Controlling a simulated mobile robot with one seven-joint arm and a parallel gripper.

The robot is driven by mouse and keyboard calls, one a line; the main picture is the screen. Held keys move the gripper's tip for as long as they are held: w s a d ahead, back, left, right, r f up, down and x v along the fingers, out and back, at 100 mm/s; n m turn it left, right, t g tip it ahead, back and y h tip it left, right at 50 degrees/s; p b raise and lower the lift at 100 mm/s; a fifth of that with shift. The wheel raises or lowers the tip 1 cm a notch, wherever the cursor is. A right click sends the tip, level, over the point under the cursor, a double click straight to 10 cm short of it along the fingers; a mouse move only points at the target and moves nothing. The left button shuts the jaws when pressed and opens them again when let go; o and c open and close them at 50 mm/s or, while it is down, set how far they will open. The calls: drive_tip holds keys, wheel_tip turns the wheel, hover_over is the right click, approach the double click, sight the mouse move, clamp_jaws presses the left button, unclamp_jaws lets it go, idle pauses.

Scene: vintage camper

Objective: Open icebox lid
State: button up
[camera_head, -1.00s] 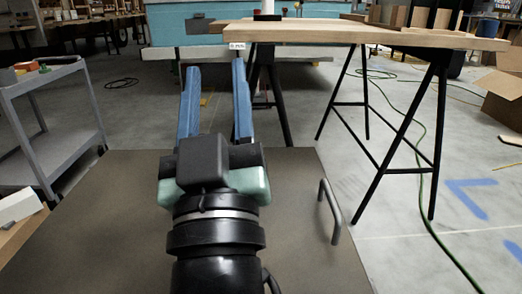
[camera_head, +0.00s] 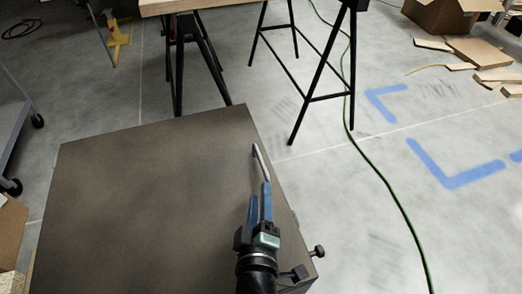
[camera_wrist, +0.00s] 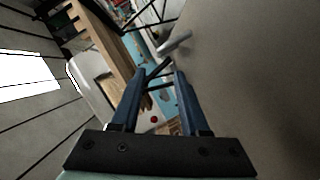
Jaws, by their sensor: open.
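The icebox lid (camera_head: 140,190) is a flat dark brown-grey panel that fills the lower left of the head view. It also shows as a plain grey surface (camera_wrist: 250,75) at the right of the wrist view. A metal bar handle (camera_head: 261,163) stands near the lid's right edge; in the wrist view the handle (camera_wrist: 176,43) lies just beyond my fingertips. My gripper (camera_head: 261,196) has two blue fingers, apart and with nothing between them. It is at the near end of the handle, pointing along it. Whether the fingers touch the handle cannot be told.
A wooden table on black trestle legs (camera_head: 321,97) stands beyond the lid. A grey cart (camera_head: 18,125) is at the left. A green cable (camera_head: 372,172) runs over open floor at the right. A cardboard box (camera_head: 440,16) and loose boards lie far right.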

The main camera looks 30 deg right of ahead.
sight(261, 158)
drive_tip(key=b+x, duration=0.3)
drive_tip(key=x, duration=0.9)
drive_tip(key=shift+w+d+f, duration=0.1)
drive_tip(key=shift+w+d, duration=0.05)
drive_tip(key=shift+w, duration=0.1)
clamp_jaws()
idle(1.0)
